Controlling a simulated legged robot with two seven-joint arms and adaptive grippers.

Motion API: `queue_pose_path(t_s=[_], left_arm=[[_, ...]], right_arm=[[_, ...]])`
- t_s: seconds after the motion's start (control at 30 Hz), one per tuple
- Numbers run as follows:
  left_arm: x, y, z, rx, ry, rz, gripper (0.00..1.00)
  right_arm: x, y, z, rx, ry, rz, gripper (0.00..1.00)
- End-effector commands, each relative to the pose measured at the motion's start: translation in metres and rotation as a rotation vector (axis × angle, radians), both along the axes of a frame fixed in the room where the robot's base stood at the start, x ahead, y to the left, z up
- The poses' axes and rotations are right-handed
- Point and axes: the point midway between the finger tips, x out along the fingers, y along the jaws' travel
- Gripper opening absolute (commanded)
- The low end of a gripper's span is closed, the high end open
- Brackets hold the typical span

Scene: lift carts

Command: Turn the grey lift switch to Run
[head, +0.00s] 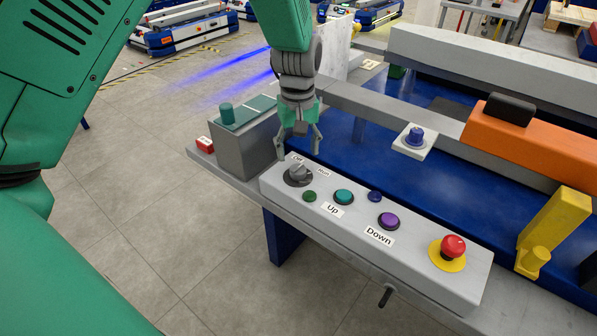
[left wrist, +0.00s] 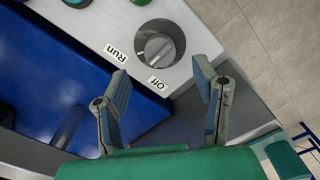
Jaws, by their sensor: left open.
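The grey lift switch (head: 298,175) is a round knob with a raised grip on a dark ring, at the left end of the light grey control panel (head: 447,284). "Off" and "Run" labels sit beside it; I cannot tell surely which one its grip points at. My left gripper (head: 299,153) is open, pointing down just above and behind the switch. In the left wrist view, the switch (left wrist: 158,48) shows beyond the open, empty fingertips (left wrist: 161,70), apart from them. My right gripper is not in view.
The panel also has a teal Up button (head: 344,197), a purple Down button (head: 388,221) and a red emergency stop (head: 453,246) on yellow. A grey box (head: 243,150) with a green top stands left of the gripper. A blue deck and orange block (head: 525,133) lie behind.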

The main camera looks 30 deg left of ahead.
Motion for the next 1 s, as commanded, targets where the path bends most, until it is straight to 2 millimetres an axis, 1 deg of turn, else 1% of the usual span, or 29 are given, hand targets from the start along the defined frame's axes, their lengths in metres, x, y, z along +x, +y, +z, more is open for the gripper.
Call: queue_pose_path(t_s=[0.03, 0.1, 0.2, 0.3, 0.47, 0.7, 0.73, 0.77, 0.8, 0.87, 1.0], left_arm=[[-0.001, 0.0, -0.014, -0.001, 0.002, 0.001, 0.55], [-0.001, 0.0, -0.026, -0.001, 0.002, 0.0, 0.55], [-0.001, 0.0, -0.041, -0.001, 0.001, 0.0, 0.55], [0.0, 0.0, -0.051, 0.0, 0.0, 0.0, 0.55], [0.0, 0.0, -0.058, 0.0, -0.001, 0.0, 0.55], [0.0, 0.0, -0.058, 0.0, -0.001, 0.0, 0.55], [0.0, 0.0, -0.058, 0.0, -0.001, 0.0, 0.51], [0.0, 0.0, -0.058, 0.0, -0.001, 0.0, 0.4], [0.0, 0.0, -0.058, 0.0, -0.001, 0.0, 0.26], [0.0, 0.0, -0.058, 0.0, -0.001, 0.0, 0.05], [0.0, 0.0, -0.058, 0.0, -0.001, -0.001, 0.05]], right_arm=[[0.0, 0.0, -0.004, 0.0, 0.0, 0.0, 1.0], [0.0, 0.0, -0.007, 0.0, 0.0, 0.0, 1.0], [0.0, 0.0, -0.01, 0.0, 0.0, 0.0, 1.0], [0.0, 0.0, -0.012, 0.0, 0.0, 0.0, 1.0], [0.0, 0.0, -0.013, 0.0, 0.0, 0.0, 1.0], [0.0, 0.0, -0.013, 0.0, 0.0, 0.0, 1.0], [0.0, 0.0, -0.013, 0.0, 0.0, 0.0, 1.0], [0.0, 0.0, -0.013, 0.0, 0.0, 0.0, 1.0], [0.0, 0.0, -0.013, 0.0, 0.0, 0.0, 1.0], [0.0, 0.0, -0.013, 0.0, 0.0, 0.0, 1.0], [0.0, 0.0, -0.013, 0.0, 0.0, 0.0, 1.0]])
